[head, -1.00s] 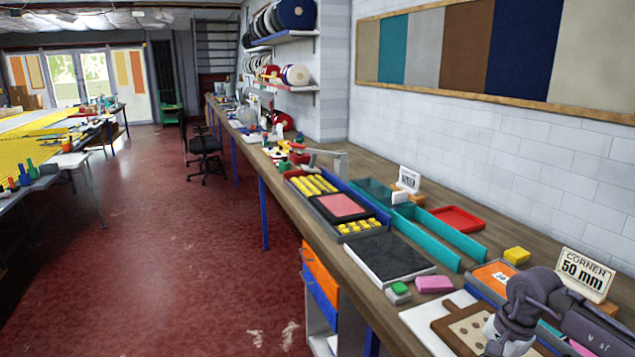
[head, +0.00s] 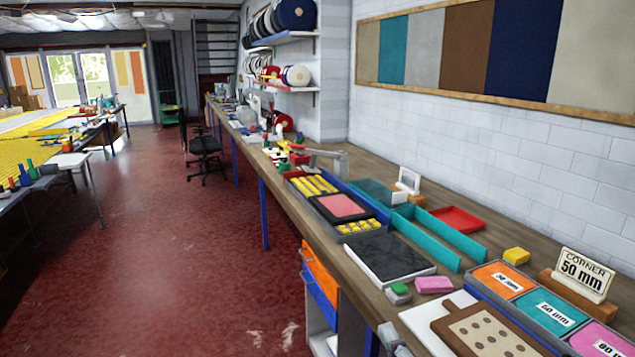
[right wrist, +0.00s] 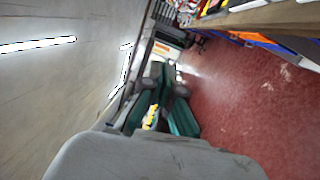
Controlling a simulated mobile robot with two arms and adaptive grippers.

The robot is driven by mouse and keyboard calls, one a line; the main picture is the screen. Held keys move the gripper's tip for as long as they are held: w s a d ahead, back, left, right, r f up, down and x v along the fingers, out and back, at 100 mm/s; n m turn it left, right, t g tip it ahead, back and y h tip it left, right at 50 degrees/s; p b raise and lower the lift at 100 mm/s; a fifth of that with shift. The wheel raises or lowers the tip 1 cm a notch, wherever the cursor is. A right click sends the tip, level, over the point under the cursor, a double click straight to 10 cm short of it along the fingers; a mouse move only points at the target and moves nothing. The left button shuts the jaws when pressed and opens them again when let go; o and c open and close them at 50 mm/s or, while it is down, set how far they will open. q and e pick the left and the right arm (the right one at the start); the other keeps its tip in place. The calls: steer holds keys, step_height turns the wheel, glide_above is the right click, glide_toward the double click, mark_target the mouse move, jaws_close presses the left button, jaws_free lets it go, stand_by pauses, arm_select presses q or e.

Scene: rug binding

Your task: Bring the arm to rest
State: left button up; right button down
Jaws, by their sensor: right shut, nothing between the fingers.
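My right gripper (head: 393,339) shows only as a small grey piece at the bottom edge of the head view, in front of the workbench's near edge. It is shut and empty. It is apart from the brown board with round holes (head: 450,328), which lies on the bench to its right. In the right wrist view a broad grey part of my own arm or gripper fills the bottom, and the view is tilted sideways. My left gripper is not in view.
The wooden bench (head: 400,292) carries a tray of coloured cards (head: 479,288), a "CORNER 50 mm" sign (head: 582,271), a black slab (head: 388,258), a pink block (head: 433,285) and a red tray (head: 457,219). The red floor (head: 190,270) left of the bench is clear.

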steer(key=s+d+f+m+g+h, duration=0.3)
steer(key=s+d+f+m+g, duration=0.15)
steer(key=f+m, duration=0.25)
steer(key=s+d+f+m+g+h, duration=0.3)
steer(key=s+d+f+m+h, duration=0.15)
steer(key=f+m, duration=0.25)
steer(key=s+a+f+m+g+y, duration=0.1)
steer(key=s+f+m+g, duration=0.25)
steer(key=s, duration=0.55)
steer(key=s+f+m+g+y, duration=0.1)
steer(key=s+f+m+g, duration=0.3)
steer(key=s, duration=0.6)
step_height(320, 180, down, 25)
steer(key=n+g, duration=0.2)
steer(key=s+d+f+g, duration=0.1)
steer(key=s+d+f, duration=0.2)
steer(key=s+f, duration=1.4)
steer(key=shift+s+f, duration=0.15)
steer(key=shift+f, duration=0.1)
